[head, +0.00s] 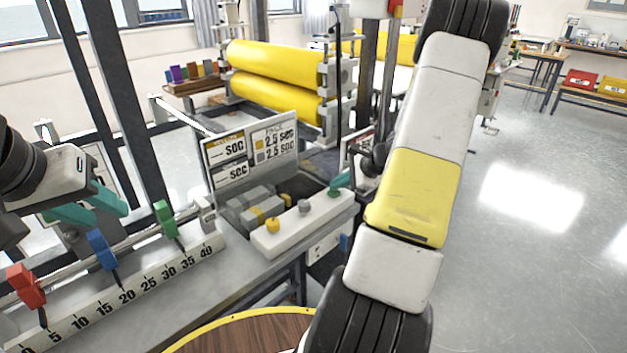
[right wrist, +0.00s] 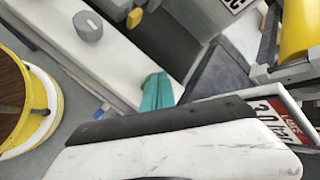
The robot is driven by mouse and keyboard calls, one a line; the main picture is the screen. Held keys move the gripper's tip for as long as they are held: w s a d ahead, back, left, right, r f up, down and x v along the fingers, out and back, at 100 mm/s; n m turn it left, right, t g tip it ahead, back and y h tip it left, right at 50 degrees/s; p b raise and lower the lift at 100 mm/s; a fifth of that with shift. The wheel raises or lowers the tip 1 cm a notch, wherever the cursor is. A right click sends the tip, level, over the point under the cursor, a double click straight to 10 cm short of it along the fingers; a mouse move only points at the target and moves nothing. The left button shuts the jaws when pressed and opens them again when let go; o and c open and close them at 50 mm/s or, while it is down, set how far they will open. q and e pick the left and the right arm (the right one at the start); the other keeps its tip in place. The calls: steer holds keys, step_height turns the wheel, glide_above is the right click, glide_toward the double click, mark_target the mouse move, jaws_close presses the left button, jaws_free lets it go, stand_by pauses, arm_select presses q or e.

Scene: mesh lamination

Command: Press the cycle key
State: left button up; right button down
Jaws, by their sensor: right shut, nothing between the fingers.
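A white key panel (head: 310,222) on the bench bears a yellow round key (head: 272,224) and a grey round key (head: 304,206); I see no label telling which is the cycle key. The right wrist view shows the grey key (right wrist: 88,27) on the white panel (right wrist: 105,55). My right gripper (head: 341,182) is shut and empty at the panel's right end, apart from the grey key; its teal fingers (right wrist: 156,92) lie together in the wrist view. My left gripper (head: 98,207) is at far left above the ruler, its teal fingers apart.
A sign card (head: 250,150) stands behind a tray of grey and yellow blocks (head: 255,203). A ruler (head: 130,297) with red, blue and green clamps lies left. Yellow rollers (head: 275,72) are behind. A round wooden top (head: 240,335) is in front.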

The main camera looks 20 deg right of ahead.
mark_target(337, 192)
stand_by(0.6)
steer(key=shift+r, duration=0.85)
steer(key=shift+r, duration=2.5)
steer(key=s+a+r+n+g, duration=0.1)
steer(key=s+a+r+n, duration=0.15)
steer(key=a+r, duration=0.2)
steer(key=s+a+r+n+g, duration=0.1)
steer(key=s+a+r+n, duration=0.1)
steer(key=a+r+n, duration=0.3)
steer(key=s+a+r+n+h, duration=0.1)
steer(key=s+a+r+n, duration=0.3)
steer(key=s, duration=0.6)
steer(key=s+a+r+n+h, duration=0.2)
steer(key=s+a+r+n, duration=0.2)
steer(key=s+a+n, duration=0.4)
steer(key=shift+s+a+n+t, duration=0.35)
steer(key=shift+s+n, duration=0.3)
steer(key=shift+s, duration=0.55)
